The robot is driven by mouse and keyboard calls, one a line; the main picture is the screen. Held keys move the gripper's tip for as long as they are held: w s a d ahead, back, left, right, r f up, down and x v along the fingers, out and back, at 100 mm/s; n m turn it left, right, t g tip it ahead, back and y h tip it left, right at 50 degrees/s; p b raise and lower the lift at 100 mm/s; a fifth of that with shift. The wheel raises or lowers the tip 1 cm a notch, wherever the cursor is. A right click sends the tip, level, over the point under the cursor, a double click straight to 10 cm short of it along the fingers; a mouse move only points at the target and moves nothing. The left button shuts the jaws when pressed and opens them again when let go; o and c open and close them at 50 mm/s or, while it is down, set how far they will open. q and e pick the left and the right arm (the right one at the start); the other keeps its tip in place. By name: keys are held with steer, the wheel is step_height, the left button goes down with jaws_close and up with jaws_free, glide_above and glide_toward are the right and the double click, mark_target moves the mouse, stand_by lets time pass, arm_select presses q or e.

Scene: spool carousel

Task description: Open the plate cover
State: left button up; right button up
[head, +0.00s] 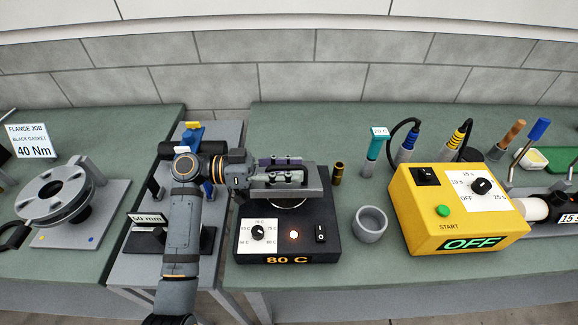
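The hot plate unit (290,248) is a black box with a white dial panel, a lit round lamp, a rocker switch and an "80 C" label. Its grey plate cover (313,187) is a flat slab above the back of the box. Part of a pale round plate (287,203) shows below the cover's front edge. My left gripper (300,171) comes in from the left and lies over the cover, its fingers pointing right. The fingers hide much of the cover, and whether they grip any part of it cannot be told. My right gripper is not in view.
A grey cup (370,223) and a small brass cylinder (338,173) stand right of the hot plate. A yellow timer box (455,210) reading "OFF" is further right. A flange (60,195) on a grey plate is at left.

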arm_select(q)
jaws_close()
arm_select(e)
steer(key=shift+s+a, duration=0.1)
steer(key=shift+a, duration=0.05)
arm_select(q)
steer(key=shift+r, duration=0.15)
